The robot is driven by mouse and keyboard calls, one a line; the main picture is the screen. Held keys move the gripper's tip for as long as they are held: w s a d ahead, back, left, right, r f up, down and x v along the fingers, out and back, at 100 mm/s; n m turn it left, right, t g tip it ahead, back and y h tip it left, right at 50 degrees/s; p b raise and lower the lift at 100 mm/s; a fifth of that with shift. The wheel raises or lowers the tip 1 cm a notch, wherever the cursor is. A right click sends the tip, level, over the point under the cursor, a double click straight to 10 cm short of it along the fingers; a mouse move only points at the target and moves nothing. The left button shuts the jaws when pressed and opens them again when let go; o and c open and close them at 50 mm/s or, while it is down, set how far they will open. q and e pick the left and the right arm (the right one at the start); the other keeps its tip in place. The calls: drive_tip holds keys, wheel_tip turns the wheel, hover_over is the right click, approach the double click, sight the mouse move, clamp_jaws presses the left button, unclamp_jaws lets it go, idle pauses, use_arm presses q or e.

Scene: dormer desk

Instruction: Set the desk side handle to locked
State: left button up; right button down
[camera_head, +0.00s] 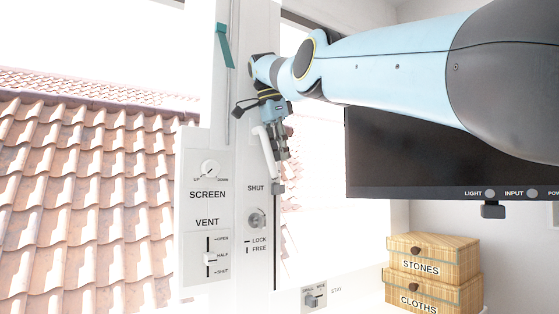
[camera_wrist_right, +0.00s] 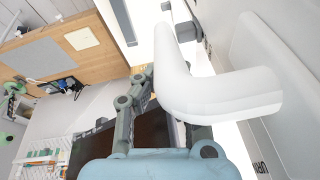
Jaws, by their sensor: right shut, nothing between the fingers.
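In the right wrist view the handle (camera_wrist_right: 196,92) is a large white L-shaped bar close to the camera, partly covering my fingers. My right gripper (camera_head: 283,154) is right beside the handle, shut and empty; its fingers (camera_wrist_right: 168,100) also show in the wrist view. I cannot tell whether they touch the handle. Below is a round lock (camera_head: 257,218) with LOCK and FREE marks. My left gripper is not in view.
A SCREEN knob (camera_head: 209,169) and a VENT slider (camera_head: 209,258) are on the panel to the left. A STAY slider (camera_head: 314,297) sits low. A monitor (camera_head: 430,155) hangs at right, above boxes labelled STONES (camera_head: 430,255) and CLOTHS (camera_head: 425,290).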

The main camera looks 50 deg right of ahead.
drive_tip(key=shift+a+f, duration=0.15)
drive_tip(key=shift+a, duration=0.05)
drive_tip(key=shift+a+f+y+p, duration=0.3)
drive_tip(key=shift+y+p, duration=0.25)
drive_tip(key=shift+y, duration=0.15)
drive_tip(key=shift+w+a, duration=0.1)
idle(0.4)
